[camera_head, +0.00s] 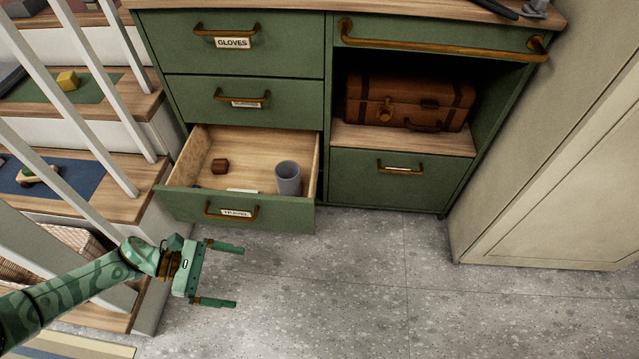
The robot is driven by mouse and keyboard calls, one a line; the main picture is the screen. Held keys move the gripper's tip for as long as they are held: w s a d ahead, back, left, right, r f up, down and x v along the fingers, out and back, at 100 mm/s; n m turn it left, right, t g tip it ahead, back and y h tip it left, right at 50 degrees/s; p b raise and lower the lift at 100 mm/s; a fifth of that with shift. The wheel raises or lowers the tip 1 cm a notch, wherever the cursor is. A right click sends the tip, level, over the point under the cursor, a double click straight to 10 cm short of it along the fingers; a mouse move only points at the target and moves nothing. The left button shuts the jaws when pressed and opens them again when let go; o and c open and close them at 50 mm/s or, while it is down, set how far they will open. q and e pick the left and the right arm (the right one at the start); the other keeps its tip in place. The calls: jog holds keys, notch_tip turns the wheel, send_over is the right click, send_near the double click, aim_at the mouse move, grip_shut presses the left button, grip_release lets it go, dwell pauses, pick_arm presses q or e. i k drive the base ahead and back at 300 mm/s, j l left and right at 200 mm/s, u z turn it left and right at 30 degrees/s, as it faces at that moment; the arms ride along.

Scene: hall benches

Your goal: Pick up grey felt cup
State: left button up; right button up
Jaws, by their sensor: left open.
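The grey felt cup (288,179) stands upright in the open bottom-left drawer (236,212) of the green cabinet, near the drawer's right side and front. My left gripper (239,276) is open and empty. It is in front of the drawer, below and to the left of the cup in the picture, with its fingers pointing right. It is apart from the cup and the drawer. My right gripper is not in view.
A small brown block (220,166) lies in the drawer. A brown suitcase (410,101) sits in the open compartment to the right. White railings and wooden steps (118,186) stand close on the left. The grey floor (380,285) in front is clear.

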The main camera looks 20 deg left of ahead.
aim_at(288, 173)
jog(key=z, duration=0.5)
jog(key=j+z, duration=0.1)
jog(key=z, duration=0.95)
jog(key=j+z, duration=0.15)
jog(key=z, duration=0.85)
jog(key=j+z, duration=0.15)
jog(key=z, duration=1.4)
jog(key=k+j+z, duration=0.15)
jog(key=z, duration=0.6)
jog(key=k+u, duration=0.25)
jog(key=u, duration=0.55)
jog(key=k+j+u, duration=0.1)
jog(key=u, duration=0.45)
jog(key=j+u, duration=0.1)
jog(key=u, duration=0.45)
jog(key=k+j+u, duration=0.1)
jog(key=u, duration=0.45)
jog(key=j+u, duration=0.1)
jog(key=u, duration=0.45)
jog(key=j+u, duration=0.1)
jog(key=u, duration=0.5)
jog(key=j+u, duration=0.1)
jog(key=u, duration=0.45)
jog(key=j+u, duration=0.1)
jog(key=u, duration=0.45)
jog(key=i+l, duration=0.05)
